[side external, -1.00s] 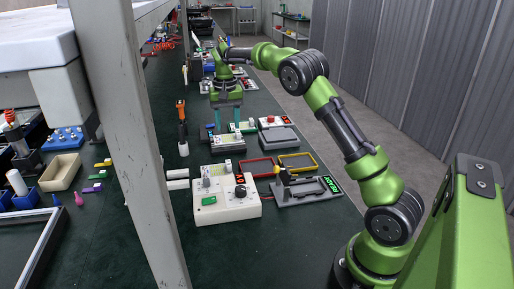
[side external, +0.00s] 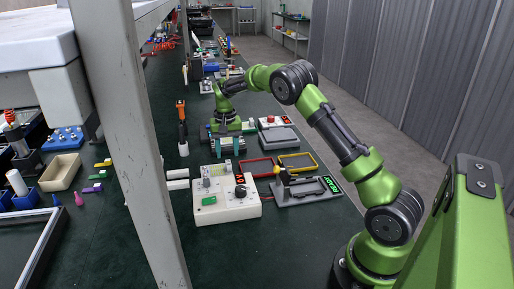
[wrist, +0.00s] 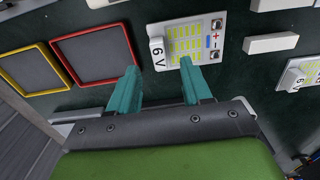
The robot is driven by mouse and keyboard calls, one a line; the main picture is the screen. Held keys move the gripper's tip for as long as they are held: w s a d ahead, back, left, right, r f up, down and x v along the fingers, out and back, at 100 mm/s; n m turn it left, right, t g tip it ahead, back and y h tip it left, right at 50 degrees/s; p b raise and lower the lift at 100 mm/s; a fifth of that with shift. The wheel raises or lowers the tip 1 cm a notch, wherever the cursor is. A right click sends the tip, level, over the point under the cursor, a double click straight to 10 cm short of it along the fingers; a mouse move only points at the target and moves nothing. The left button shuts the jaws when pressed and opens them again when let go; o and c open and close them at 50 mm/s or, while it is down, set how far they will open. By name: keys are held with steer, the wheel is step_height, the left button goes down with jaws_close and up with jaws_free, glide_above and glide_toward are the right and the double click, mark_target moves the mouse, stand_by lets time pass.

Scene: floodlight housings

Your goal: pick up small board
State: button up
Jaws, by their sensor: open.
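A small white board (wrist: 184,41) with yellow-green light strips, a "6 V" label and plus and minus marks lies flat on the dark green bench in the wrist view. I take it to be the small board. In the side view my gripper hides most of the spot below it, so I cannot make the board out there. My gripper (wrist: 158,68) is open, with nothing visible between its teal fingers. The right fingertip overlaps the board's lower edge in the wrist view; touching or apart I cannot tell. In the side view my gripper (side external: 228,150) points down, low over the bench.
A red-rimmed tray (wrist: 92,55) and a yellow-rimmed tray (wrist: 32,68) lie left of the board. A white block (wrist: 270,43) and another labelled board (wrist: 302,78) lie to its right. A white tester (side external: 225,206) with knobs stands nearer the side camera.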

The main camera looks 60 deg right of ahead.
mark_target(228, 163)
step_height(228, 163, down, 5)
steer(key=shift+s+r, duration=0.1)
jaws_close()
stand_by(0.3)
